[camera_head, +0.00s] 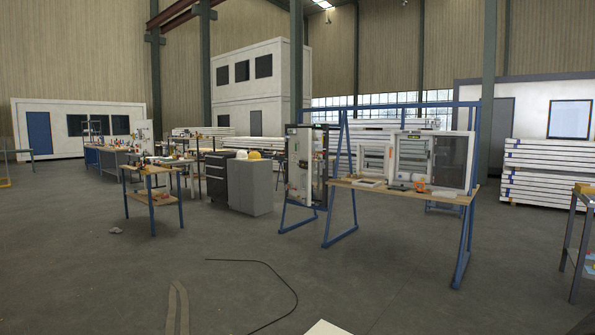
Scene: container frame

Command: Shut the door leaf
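On a wooden-topped bench (400,190) with blue legs stands a white frame (398,160). A leaf with a dark panel (453,162) and a light border stands at its right side, apparently swung open; whether this is the door leaf I cannot tell for sure. A smaller white frame (373,160) stands to its left. A narrow dark cabinet (299,165) with small parts inside stands in the blue rack (343,170) left of the bench. Its front looks open. My gripper is not in view.
A dark cable (270,265) lies on the open floor (220,275) ahead. A small wooden table (153,170) and grey cabinets (250,186) stand left of the bench. White panels (545,172) are stacked behind.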

